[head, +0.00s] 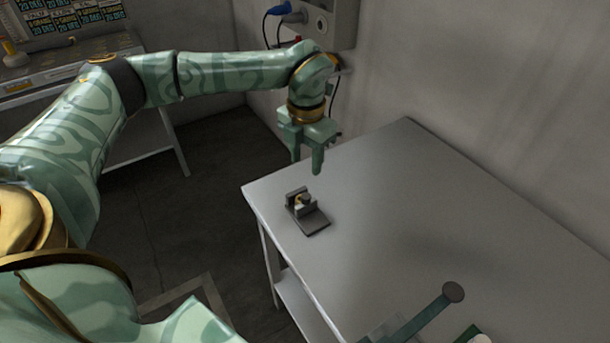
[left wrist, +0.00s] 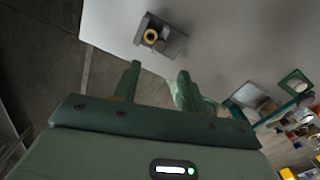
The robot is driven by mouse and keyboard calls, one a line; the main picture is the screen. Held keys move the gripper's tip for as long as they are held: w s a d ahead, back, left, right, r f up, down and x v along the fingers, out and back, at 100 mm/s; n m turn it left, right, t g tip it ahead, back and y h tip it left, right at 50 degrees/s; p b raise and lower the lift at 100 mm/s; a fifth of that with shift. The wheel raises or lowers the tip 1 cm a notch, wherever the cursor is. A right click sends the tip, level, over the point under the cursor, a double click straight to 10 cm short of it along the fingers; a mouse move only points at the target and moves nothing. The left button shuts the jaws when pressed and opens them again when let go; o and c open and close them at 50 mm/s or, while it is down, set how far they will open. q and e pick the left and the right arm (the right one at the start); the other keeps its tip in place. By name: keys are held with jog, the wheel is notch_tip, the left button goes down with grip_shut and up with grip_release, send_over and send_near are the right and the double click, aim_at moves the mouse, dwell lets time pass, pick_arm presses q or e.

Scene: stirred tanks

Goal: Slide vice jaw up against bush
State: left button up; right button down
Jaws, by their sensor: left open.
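A small dark grey vice (head: 314,222) sits on the table near its left edge, with its flat base plate toward the front. A brass-coloured bush (head: 299,199) shows between its upright parts. In the left wrist view the vice (left wrist: 174,45) lies beyond the fingertips, and the bush (left wrist: 151,36) shows as a yellow ring with a dark hole. I cannot tell whether the jaw touches the bush. My left gripper (head: 306,164) points down above the table, behind the vice in the head view, apart from it. Its fingers (left wrist: 158,78) are open and empty.
The grey table (head: 430,210) is clear around the vice. A control box (head: 325,20) with a blue plug hangs on the back wall. A console (head: 70,60) stands at the left.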

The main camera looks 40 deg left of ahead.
pick_arm(q)
notch_tip(320, 180, up, 6)
jog(key=shift+f+p, duration=0.25)
jog(key=shift+p, duration=0.1)
